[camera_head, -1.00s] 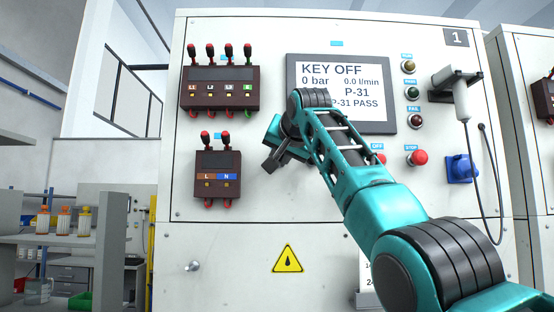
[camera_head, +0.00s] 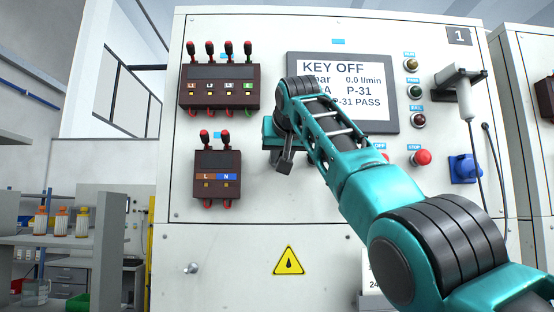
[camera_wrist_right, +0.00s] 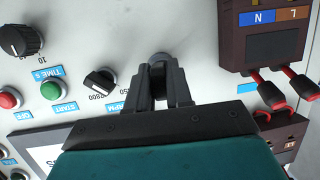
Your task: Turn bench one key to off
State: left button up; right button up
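The bench one panel (camera_head: 330,215), marked 1, fills the middle of the head view. Its display (camera_head: 375,75) reads KEY OFF and P-31 PASS, partly covered by my right arm. My right gripper (camera_head: 285,165) is at the panel, below the display's left edge. In the right wrist view the fingers of this gripper (camera_wrist_right: 162,85) are a narrow gap apart. A small grey round part (camera_wrist_right: 158,60) shows at the fingertips; I cannot tell whether it is the key or whether they touch it. My left gripper is not in view.
Brown terminal blocks with plugged leads, an upper (camera_head: 220,88) and a lower (camera_head: 217,175), are left of the arm. A red stop button (camera_head: 421,158) and a blue socket (camera_head: 465,168) are at right. The wrist view shows a black knob (camera_wrist_right: 100,82) beside the fingers.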

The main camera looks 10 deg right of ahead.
jog(key=o, duration=0.5)
jog(key=shift+c, duration=0.2)
